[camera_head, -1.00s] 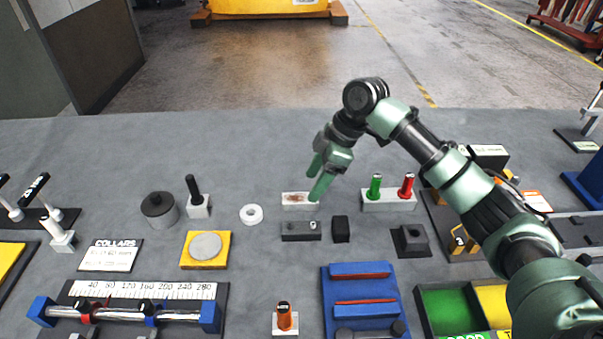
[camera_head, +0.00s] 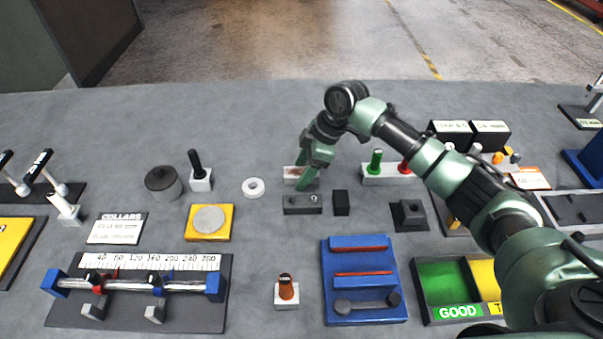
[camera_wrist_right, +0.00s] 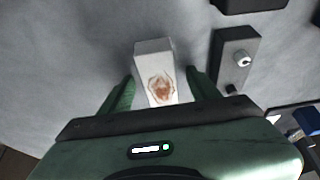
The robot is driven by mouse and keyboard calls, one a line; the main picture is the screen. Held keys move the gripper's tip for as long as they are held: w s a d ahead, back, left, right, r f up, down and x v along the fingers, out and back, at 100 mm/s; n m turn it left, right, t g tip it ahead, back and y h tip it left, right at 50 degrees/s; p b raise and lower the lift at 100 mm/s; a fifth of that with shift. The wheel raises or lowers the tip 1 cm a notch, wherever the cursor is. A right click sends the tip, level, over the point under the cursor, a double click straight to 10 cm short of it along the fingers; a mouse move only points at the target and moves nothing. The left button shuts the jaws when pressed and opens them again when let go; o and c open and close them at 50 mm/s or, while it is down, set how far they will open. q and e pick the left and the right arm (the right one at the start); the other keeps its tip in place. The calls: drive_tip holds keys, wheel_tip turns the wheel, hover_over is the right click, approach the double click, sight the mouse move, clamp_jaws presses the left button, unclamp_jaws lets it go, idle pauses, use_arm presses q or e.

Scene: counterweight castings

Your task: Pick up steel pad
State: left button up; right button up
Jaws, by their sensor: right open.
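A pale block with a rust-brown patch on top, which looks to be the steel pad (camera_head: 291,174), lies on the grey table behind a dark grey block. My right gripper (camera_head: 307,182) is over it, pointing down, and partly covers it in the head view. In the right wrist view the pad (camera_wrist_right: 158,72) lies between the two green fingers of my open right gripper (camera_wrist_right: 161,82), with a gap on the right side. Whether the fingers touch it is hard to tell. My left gripper is not in view.
A dark grey block with a small knob (camera_head: 302,205) and a black block (camera_head: 341,203) stand just in front. A stand with green and red pegs (camera_head: 385,175) is close on the right. A white ring (camera_head: 253,187) lies to the left. The table behind is clear.

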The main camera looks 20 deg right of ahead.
drive_tip(key=shift+f, duration=0.1)
clamp_jaws()
idle(1.5)
